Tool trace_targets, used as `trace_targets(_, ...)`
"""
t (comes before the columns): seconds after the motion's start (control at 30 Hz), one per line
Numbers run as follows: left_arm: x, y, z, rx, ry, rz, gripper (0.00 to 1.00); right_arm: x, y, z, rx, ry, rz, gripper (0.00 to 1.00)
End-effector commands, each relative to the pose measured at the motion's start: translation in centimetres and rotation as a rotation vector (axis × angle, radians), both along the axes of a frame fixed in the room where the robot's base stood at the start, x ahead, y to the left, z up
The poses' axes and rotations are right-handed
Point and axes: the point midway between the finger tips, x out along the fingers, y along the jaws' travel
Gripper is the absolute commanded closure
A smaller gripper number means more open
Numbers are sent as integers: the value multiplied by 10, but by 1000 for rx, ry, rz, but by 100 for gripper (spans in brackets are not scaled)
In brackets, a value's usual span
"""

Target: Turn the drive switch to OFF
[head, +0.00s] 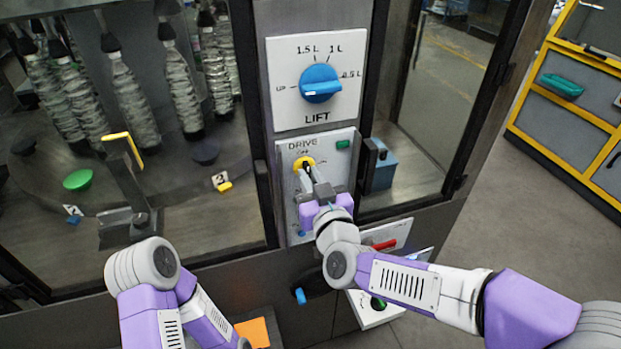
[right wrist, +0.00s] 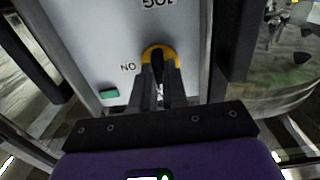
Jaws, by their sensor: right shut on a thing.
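The drive switch (head: 304,162), a black handle in a yellow ring, sits on the grey DRIVE panel (head: 342,167) below the LIFT dial. In the right wrist view the yellow ring (right wrist: 172,52) is upper centre, with the ON mark (right wrist: 128,67) to its left, upside down. My right gripper (head: 308,170) reaches up to the switch from below. In the right wrist view its fingers (right wrist: 158,75) are shut on the black handle, which they partly hide. The handle's exact angle is hard to tell. My left arm shows at lower left, but its gripper does not.
The blue LIFT dial (head: 320,83) is just above. A green button (head: 343,144) is on the DRIVE panel's upper right. Glass-doored machine bays flank the column; the left holds several bottles. A blue box (head: 380,165) is right of the panel. A red handle (head: 385,244) is lower right.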

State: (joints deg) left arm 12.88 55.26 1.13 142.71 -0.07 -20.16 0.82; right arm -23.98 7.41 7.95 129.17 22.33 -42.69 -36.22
Motion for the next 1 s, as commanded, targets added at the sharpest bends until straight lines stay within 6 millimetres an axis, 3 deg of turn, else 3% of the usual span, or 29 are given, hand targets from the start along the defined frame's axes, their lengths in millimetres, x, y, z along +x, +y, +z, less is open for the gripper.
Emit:
trace_targets(0.07,0,0,0,0,0,0,100,0,0,0,-4,-1,1,100)
trace_targets(0.1,0,0,0,0,0,0,100,0,0,0,-4,-1,1,85)
trace_targets(0.27,0,0,0,0,0,0,100,0,0,0,-3,-1,0,61)
trace_targets(0.63,0,0,0,0,0,0,100,-6,-2,1,0,-2,0,61)
trace_targets(1.0,0,0,-1,0,0,0,100,-57,-19,1,0,-3,0,61)
